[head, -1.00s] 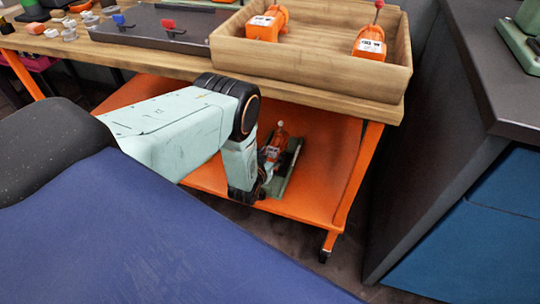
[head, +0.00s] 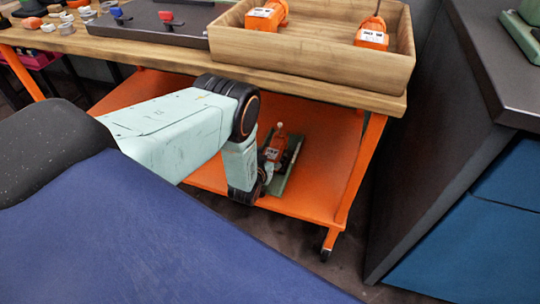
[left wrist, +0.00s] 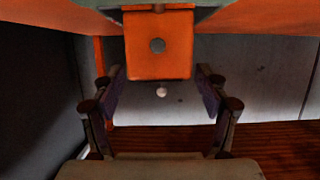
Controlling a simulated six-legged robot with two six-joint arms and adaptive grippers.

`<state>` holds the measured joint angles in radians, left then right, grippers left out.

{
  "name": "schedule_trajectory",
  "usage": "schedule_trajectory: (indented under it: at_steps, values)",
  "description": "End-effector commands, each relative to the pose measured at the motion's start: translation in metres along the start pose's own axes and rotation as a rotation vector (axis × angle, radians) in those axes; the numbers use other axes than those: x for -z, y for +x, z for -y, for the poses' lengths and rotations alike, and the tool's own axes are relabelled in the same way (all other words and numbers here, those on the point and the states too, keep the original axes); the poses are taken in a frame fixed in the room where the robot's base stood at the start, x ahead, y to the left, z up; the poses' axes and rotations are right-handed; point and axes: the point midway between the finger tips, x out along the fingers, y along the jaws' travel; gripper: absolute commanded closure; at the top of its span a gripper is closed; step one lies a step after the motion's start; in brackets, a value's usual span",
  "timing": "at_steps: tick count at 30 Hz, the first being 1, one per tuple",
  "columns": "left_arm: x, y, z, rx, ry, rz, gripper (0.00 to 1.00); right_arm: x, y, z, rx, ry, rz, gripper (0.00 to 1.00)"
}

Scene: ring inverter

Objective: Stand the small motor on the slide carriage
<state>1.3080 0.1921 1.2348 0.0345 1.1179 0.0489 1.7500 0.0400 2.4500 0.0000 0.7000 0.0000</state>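The small orange motor (head: 274,150) stands about upright on the grey-green slide carriage (head: 292,174) on the lower orange shelf. A pale ball tops its shaft. The left wrist view shows the motor's orange face (left wrist: 158,64) with a round hole, the ball pointing down in that picture. Part of the carriage shows at the top edge there (left wrist: 210,16). My left gripper (left wrist: 159,90) is open, one finger each side of the motor, with visible gaps. In the head view my left wrist hides most of that gripper. My right gripper is not in view.
The wooden table top (head: 180,66) overhangs the lower orange shelf (head: 318,185). A wooden tray (head: 310,58) with two larger orange motors stands on it, beside a dark board (head: 150,30). A dark cabinet (head: 440,190) stands right. The shelf's right part is clear.

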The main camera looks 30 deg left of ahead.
Motion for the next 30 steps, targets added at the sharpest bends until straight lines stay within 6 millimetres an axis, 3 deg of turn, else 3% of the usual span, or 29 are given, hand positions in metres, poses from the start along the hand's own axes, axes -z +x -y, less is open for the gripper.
schedule_trajectory:
  at_steps: [15,30]
  values:
    - [-0.006,-0.009,0.001,0.001,0.001,0.015,0.17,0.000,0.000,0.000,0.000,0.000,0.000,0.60]
    - [-0.003,-0.077,0.000,0.001,0.000,0.009,0.17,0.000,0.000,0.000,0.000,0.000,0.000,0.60]
